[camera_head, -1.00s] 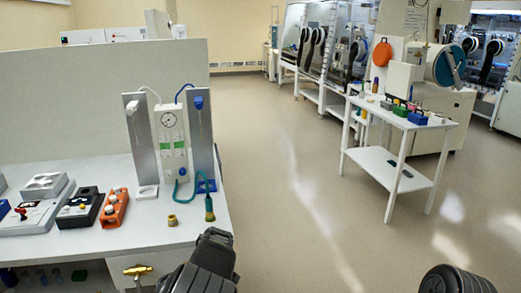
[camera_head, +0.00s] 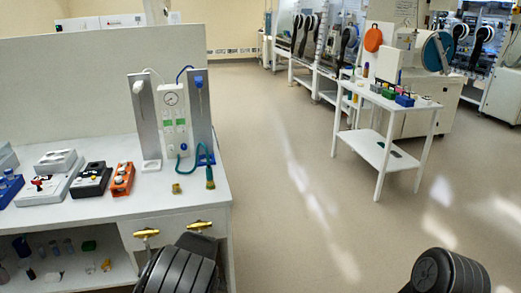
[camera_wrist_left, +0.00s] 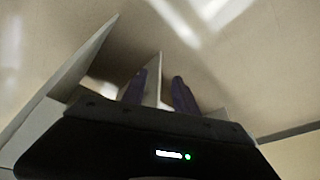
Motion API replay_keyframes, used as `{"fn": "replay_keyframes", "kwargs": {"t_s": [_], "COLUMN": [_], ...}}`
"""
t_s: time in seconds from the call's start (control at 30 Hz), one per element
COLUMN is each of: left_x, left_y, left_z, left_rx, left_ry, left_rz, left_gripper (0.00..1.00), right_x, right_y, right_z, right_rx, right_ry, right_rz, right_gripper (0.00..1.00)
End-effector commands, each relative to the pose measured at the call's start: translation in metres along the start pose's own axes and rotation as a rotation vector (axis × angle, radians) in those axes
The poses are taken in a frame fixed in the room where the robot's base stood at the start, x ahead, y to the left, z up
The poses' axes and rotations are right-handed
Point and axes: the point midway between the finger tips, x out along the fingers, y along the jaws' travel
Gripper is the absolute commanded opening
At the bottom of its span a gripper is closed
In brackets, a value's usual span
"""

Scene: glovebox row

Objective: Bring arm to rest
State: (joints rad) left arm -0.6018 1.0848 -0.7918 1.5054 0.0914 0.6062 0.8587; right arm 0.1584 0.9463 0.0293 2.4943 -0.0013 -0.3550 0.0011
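Parts of both my arms show at the bottom edge of the head view, the left one in front of the bench drawer and the right one over the floor. Neither gripper's fingers show there. In the left wrist view, my left gripper (camera_wrist_left: 158,92) has two dark fingers with a clear gap between them. Nothing is seen between the fingers except background. It is over the floor and beside white panels or table edges that are partly blurred. My right gripper is out of view.
A white bench (camera_head: 120,207) with a drawer (camera_head: 170,228) with brass handles fills the left. It carries grey, black and orange boxes and a gauge stand (camera_head: 175,120). A white side table (camera_head: 385,158) stands at the right. The floor (camera_head: 290,200) between them is clear.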

Motion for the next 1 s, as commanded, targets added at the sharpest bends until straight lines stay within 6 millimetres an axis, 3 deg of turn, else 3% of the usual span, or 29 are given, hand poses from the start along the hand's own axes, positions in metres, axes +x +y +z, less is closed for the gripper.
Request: {"fn": "replay_keyframes", "kwargs": {"t_s": [0.27, 0.37, 0.47, 0.5, 0.6, 0.7, 0.83, 1.0], "left_x": [0.06, 0.082, 0.1, 0.102, 0.091, 0.065, 0.035, 0.022], "left_y": [-0.048, -0.072, -0.1, -0.111, -0.13, -0.138, -0.141, -0.141], "left_z": [0.061, 0.101, 0.162, 0.192, 0.264, 0.317, 0.353, 0.365], "left_rx": [0.099, 0.157, 0.238, 0.276, 0.375, 0.457, 0.527, 0.555], "left_ry": [-0.124, -0.189, -0.274, -0.31, -0.379, -0.411, -0.414, -0.406], "left_rz": [0.014, 0.039, 0.093, 0.128, 0.24, 0.354, 0.46, 0.502], "left_gripper": [0.35, 0.35, 0.35, 0.35, 0.35, 0.35, 0.35, 0.35], "right_x": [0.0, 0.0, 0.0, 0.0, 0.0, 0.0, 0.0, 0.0], "right_y": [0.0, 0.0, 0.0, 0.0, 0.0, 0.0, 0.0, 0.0], "right_z": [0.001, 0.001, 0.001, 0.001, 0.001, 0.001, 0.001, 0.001], "right_rx": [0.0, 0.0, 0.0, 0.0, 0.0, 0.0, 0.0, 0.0], "right_ry": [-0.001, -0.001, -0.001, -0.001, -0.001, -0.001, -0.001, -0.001], "right_rz": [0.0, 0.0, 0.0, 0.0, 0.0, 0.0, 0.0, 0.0], "right_gripper": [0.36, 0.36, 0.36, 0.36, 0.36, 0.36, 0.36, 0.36]}}
